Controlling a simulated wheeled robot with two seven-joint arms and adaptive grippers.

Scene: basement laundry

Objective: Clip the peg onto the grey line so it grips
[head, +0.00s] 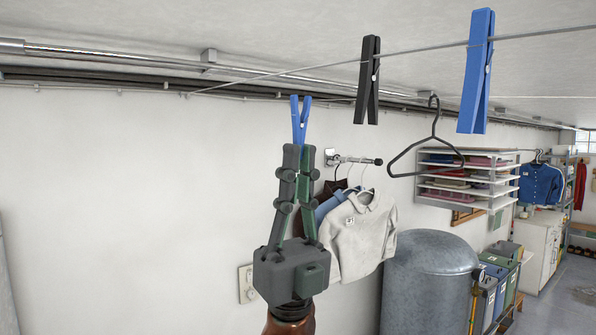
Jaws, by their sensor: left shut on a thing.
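My left gripper (298,150) points up and is shut on the lower end of a blue peg (300,122). The peg stands upright, and its two upper tips are spread in a narrow V. The grey line (420,49) slopes up from the wall at left to the upper right. In the head view it passes a little above the peg's tips, with a gap between them. The depth between peg and line is hard to tell. My right gripper is not in view.
A black peg (368,82) and a larger-looking blue peg (476,75) hang on the line to the right. A black hanger (428,150) hangs behind them. Small clothes (362,235) hang on a wall rail behind my gripper. A grey tank (425,275) stands right.

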